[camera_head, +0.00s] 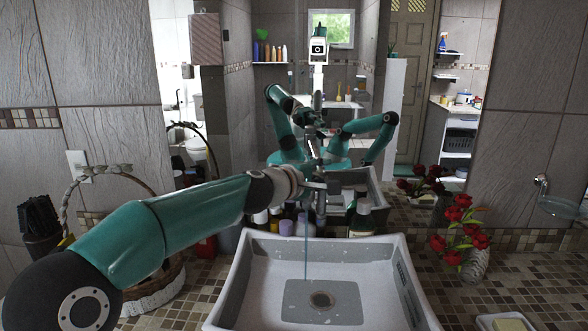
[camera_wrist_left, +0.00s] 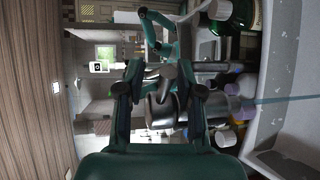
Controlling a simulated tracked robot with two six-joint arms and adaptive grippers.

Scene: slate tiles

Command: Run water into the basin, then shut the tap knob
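The white basin (camera_head: 235,290) stands on the counter in the head view, with a drain (camera_head: 321,300) and a darker wet-looking patch (camera_head: 290,308) on its floor. A thin blue water stream (camera_head: 306,250) falls into it; the stream also shows in the wrist view (camera_wrist_left: 285,100). My left gripper (camera_head: 318,180) is at the tap behind the basin. In the wrist view, its fingers (camera_wrist_left: 162,85) stand apart on either side of a dark metal part, seemingly the tap knob (camera_wrist_left: 160,108). I cannot tell whether they touch it. My right gripper shows only as an unclear mirror reflection.
Several bottles, one dark green (camera_head: 362,218), stand behind the basin. Red flowers in a vase (camera_head: 474,265) and a soap dish (camera_head: 505,322) are at the right. A wicker basket (camera_head: 155,290) stands at the left. A mirror covers the back wall.

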